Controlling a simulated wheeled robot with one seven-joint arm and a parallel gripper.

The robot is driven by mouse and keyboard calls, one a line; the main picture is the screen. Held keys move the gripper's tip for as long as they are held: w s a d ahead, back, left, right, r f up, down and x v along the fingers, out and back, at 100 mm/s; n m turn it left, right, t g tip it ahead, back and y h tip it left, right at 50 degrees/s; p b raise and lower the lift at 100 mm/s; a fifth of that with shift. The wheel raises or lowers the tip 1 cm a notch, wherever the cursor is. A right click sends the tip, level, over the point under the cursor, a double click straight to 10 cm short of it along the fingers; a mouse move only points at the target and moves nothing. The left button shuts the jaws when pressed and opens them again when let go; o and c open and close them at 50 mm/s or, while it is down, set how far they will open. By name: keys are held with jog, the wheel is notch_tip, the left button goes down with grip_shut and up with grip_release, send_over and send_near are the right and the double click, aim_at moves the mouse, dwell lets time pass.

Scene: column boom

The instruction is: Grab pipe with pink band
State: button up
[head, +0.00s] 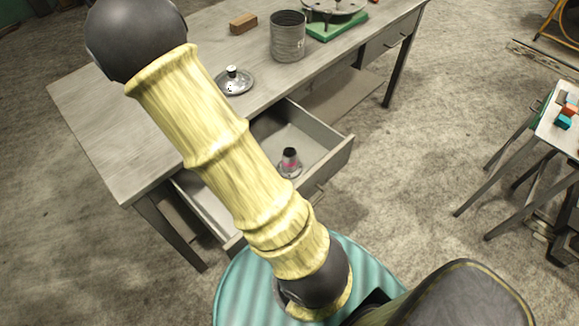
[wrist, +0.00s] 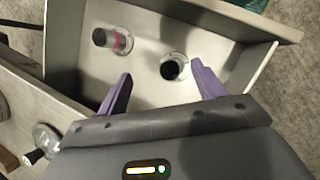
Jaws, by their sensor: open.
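The pipe with the pink band (head: 290,158) stands upright in the open drawer (head: 328,164), with a dark top and a round flange base. In the wrist view the pink-banded pipe (wrist: 118,41) is beyond and left of the left fingertip, near the drawer's back-left part. A second short pipe (wrist: 174,66) with a dark opening and a pale flange appears between my fingertips, lacking a visible pink band. My gripper (wrist: 161,71) is open over the drawer and holds nothing. In the head view my arm hides my gripper and part of the drawer.
The drawer's walls surround both pipes. On the workbench (head: 100,110) are a lidded flange piece (head: 233,80), a metal can (head: 288,38), a wooden block (head: 243,23) and a green-based item (head: 337,25). A small table (head: 560,130) stands at right.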

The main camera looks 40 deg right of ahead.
aim_at(289, 160)
jog(key=w+d+f+n+g+h+b, duration=0.1)
jog(key=w+d+f+n+h+b, duration=0.3)
jog(key=w+d+f+n+h, duration=0.2)
notch_tip(289, 160, down, 3)
jog(key=shift+w+d+f+n+g+h, duration=0.1)
jog(key=shift+w+d+n+g+h, duration=0.3)
jog(key=shift+h, duration=0.8)
jog(key=shift+s, duration=0.1)
jog(key=x, duration=1.2)
jog(key=shift+f, duration=0.1)
jog(key=shift+a, duration=0.1)
